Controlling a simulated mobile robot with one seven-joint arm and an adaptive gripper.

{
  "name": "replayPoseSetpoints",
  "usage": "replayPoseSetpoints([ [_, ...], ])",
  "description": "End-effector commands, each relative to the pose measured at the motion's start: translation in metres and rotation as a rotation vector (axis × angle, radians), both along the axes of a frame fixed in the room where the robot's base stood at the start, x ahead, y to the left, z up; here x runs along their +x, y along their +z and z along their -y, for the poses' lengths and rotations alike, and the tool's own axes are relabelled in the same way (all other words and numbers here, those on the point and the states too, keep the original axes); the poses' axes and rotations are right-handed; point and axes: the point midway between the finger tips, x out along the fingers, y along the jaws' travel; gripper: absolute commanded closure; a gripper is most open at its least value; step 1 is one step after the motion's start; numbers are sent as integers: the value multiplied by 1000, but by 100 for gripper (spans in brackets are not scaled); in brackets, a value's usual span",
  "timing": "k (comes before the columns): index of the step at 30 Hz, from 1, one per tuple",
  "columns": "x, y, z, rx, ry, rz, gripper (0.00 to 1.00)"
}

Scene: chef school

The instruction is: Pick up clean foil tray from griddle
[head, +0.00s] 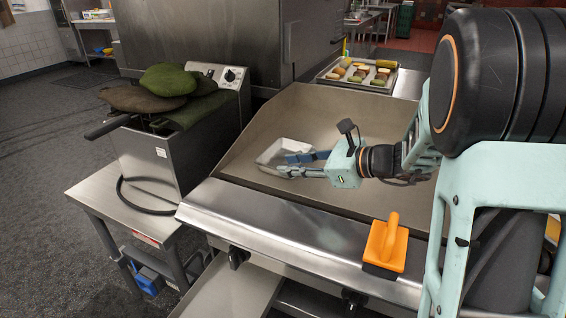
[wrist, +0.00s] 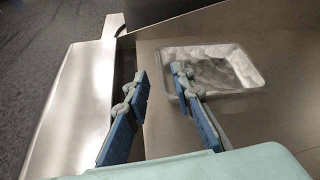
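The foil tray (head: 268,155) is a shallow, silvery rectangular tray with nothing visible in it, lying on the left part of the griddle (head: 325,112). In the wrist view the tray (wrist: 248,72) is at the upper right. My gripper (head: 287,164) is at the tray's near right side in the head view and hides part of it. In the wrist view my gripper (wrist: 160,72) is open, with a clear gap between its fingers. The right finger overlaps the tray's left side and the left finger is outside it. I cannot tell whether either finger touches the tray.
An orange-handled press (head: 387,243) stands on the griddle's steel front ledge (head: 275,222). A fryer (head: 160,160) topped with green and brown cloth-like items is at the left. A tray of food (head: 357,75) sits behind the griddle. The griddle's middle surface is largely clear.

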Motion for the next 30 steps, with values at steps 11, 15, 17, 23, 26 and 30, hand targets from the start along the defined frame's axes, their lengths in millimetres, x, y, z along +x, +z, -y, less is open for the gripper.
replayPoseSetpoints([
  [11, 24, -24, -40, -2, 5, -1, 78],
  [15, 33, -30, -54, -2, 2, 0, 78],
  [17, 36, -31, -57, -2, 1, 1, 78],
  [23, 37, -31, -59, 0, -1, 1, 78],
  [26, 37, -31, -59, 0, -1, 1, 82],
  [30, 37, -31, -58, -1, -1, 1, 97],
])
